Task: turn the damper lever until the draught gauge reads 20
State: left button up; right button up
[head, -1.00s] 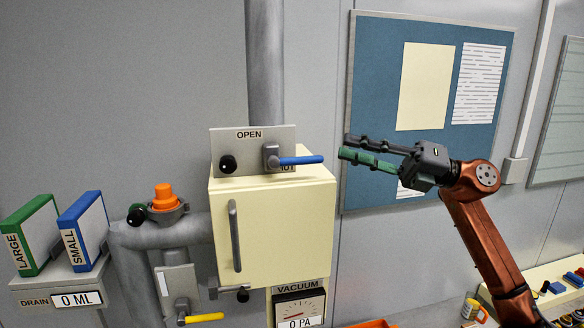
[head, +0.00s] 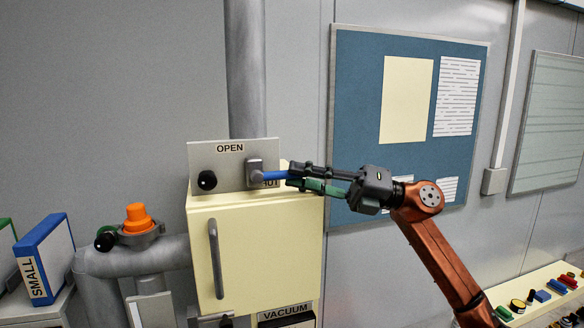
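The damper lever (head: 272,175) has a blue handle and a grey hub on a plate marked OPEN above; its lower label is partly covered. The handle points right, nearly level. My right gripper (head: 291,175) is at the handle's free end, one dark finger above and one green finger below it. The fingers look apart, about as wide as before, with the handle tip between them; contact is unclear. The draught gauge (head: 286,312), labelled VACUUM, shows only its top at the bottom edge, so its reading is hidden. My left gripper is not in view.
A cream cabinet (head: 262,245) with a grey handle stands below the plate. A black knob (head: 207,180) sits left of the lever. A grey pipe with an orange cap (head: 137,217) and a blue SMALL binder (head: 44,258) are farther left. A blue board hangs behind my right arm.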

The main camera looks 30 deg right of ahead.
jog(key=shift+x, duration=1.05)
jog(key=shift+f, duration=0.1)
grip_shut()
jog(key=shift+p, duration=0.3)
